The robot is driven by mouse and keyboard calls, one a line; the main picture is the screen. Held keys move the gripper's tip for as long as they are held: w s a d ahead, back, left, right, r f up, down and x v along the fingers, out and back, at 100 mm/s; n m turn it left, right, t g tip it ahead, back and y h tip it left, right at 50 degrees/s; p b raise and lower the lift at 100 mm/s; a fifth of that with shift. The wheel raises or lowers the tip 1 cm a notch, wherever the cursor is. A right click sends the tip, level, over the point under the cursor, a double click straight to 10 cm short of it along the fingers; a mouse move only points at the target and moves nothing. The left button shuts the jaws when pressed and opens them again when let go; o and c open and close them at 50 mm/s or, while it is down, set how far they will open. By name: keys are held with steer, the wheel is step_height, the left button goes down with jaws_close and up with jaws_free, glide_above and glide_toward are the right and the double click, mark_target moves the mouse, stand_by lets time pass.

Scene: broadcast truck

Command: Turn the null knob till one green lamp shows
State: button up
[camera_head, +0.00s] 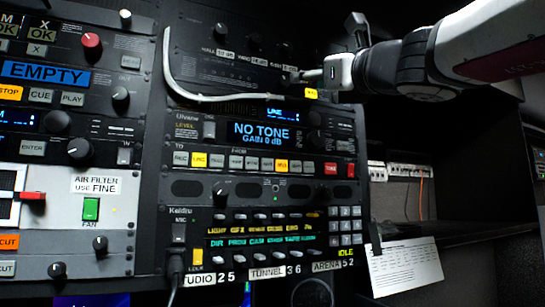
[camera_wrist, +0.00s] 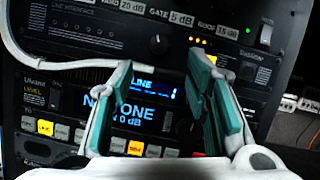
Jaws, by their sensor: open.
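The dark line interface panel (camera_wrist: 85,42) is at the top of the rack; it also shows in the head view (camera_head: 195,70). A black knob (camera_wrist: 158,44) sits on it below the printed gain labels; I cannot read its own label, so I cannot tell if it is the null knob. In the head view my gripper (camera_head: 306,75) reaches in from the right.
A white cable (camera_head: 172,75) loops along the panel's left and lower edge, passing behind a finger. Below are the NO TONE display (camera_head: 260,133) and button rows. A dark recess with a paper sheet (camera_head: 405,265) lies right.

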mark_target(285, 80)
steer(key=p+x, duration=0.2)
steer(key=x, duration=0.7)
steer(key=shift+w+a+r+p, duration=0.1)
steer(key=shift+w+a+p, duration=0.1)
steer(key=shift+a+p, duration=0.1)
steer(key=shift+c, duration=0.3)
jaws_close()
